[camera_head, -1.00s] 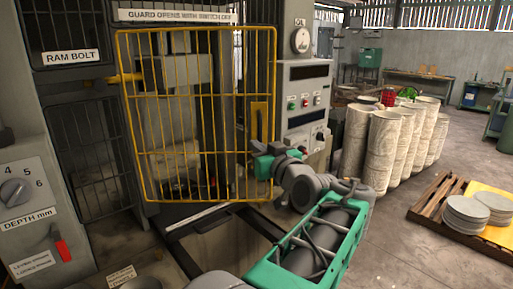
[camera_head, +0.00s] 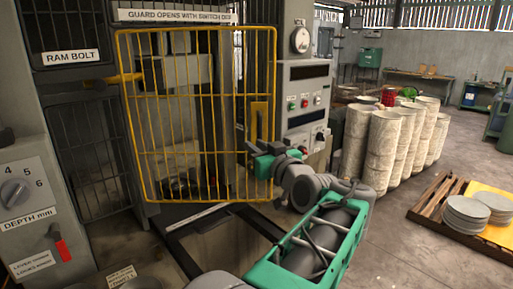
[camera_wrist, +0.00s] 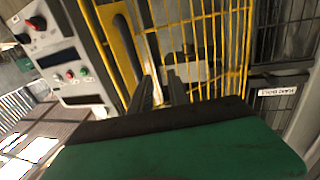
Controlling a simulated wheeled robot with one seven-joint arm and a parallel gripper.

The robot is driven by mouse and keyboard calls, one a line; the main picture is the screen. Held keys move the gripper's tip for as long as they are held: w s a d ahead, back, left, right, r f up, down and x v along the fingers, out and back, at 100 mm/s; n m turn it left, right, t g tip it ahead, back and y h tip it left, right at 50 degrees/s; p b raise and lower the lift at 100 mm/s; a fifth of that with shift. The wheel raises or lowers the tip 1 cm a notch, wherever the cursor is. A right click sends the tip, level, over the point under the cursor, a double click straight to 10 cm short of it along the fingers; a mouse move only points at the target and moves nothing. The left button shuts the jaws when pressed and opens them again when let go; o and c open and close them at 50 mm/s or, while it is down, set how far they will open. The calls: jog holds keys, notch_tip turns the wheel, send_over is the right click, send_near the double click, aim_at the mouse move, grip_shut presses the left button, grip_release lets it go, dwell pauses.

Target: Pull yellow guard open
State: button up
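The yellow guard (camera_head: 195,95) is a wire mesh panel in front of the machine in the head view. It carries a flat yellow handle plate (camera_head: 259,118) near its right edge. My gripper (camera_head: 250,147) is at the guard's right side, at the lower end of the handle plate. In the wrist view my two dark fingers (camera_wrist: 160,78) stand apart, pointing at the guard. I see nothing clamped between them; whether they touch the guard is unclear.
A grey control panel (camera_head: 305,100) with buttons and a dial stands just right of the guard. Pale cylinders (camera_head: 380,150) stand in a cluster further right. A wooden pallet (camera_head: 430,205) with stacked discs lies at the far right. Open floor lies between.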

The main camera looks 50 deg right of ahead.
jog(key=o, duration=0.3)
jog(key=shift+s, duration=0.1)
jog(key=b+v, duration=0.2)
jog(key=v, duration=0.5)
jog(key=shift+s+a+b, duration=0.25)
jog(key=shift+b, duration=0.05)
jog(key=shift+c, duration=0.2)
